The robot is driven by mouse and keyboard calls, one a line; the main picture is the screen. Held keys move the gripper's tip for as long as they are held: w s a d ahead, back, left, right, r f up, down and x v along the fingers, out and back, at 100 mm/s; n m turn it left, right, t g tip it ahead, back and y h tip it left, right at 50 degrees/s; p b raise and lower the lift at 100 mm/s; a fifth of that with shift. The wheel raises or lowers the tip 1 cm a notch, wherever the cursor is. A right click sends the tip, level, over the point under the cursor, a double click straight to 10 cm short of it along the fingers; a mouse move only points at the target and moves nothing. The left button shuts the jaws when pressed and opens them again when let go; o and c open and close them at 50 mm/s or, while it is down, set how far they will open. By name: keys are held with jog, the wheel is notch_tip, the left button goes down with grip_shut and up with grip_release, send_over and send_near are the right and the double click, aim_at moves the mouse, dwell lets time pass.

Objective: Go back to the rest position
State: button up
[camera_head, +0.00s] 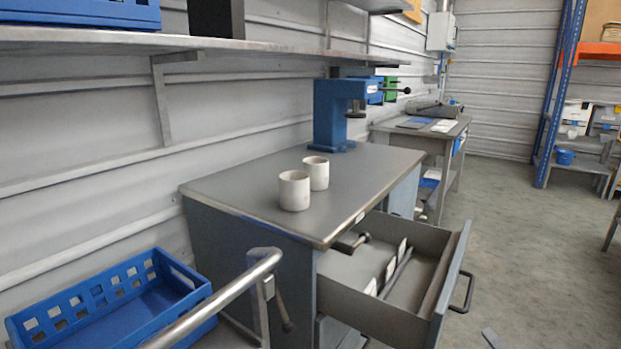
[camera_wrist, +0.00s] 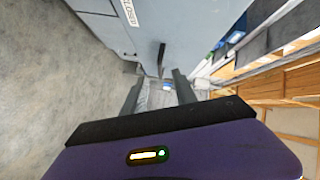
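My gripper (camera_wrist: 157,77) shows in the wrist view with its two dark fingers spread apart. I see nothing held between them. Beyond the fingers is a grey-blue cabinet face (camera_wrist: 205,25) with a dark handle and a white label. I cannot tell how far the fingers are from that handle. In the head view I cannot make out my gripper for sure.
A grey workbench (camera_head: 245,190) carries two white cups (camera_head: 294,191) and a blue press (camera_head: 330,115). Its drawer (camera_head: 391,318) is pulled open, with tools inside. A blue crate (camera_head: 85,318) sits at lower left. Open floor (camera_head: 535,255) lies to the right.

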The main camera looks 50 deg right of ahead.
jog(key=w+a+r+n+t+y, duration=0.15)
jog(key=w+a+n, duration=0.25)
jog(key=a+n, duration=0.5)
jog(key=w+a+n+t+y, duration=0.2)
jog(key=w+a+n, duration=0.3)
jog(key=a, duration=0.8)
jog(key=s+a+n+y, duration=0.3)
jog(key=a+n+y, duration=0.2)
jog(key=a, duration=0.5)
jog(key=s+a+n+y, duration=0.3)
jog(key=a+n+y, duration=0.15)
jog(key=a, duration=0.55)
notch_tip(320, 180, up, 19)
jog(key=p, duration=1.8)
jog(key=shift+w+d+t, duration=0.25)
jog(key=shift+w+t, duration=0.05)
jog(key=shift+t, duration=0.05)
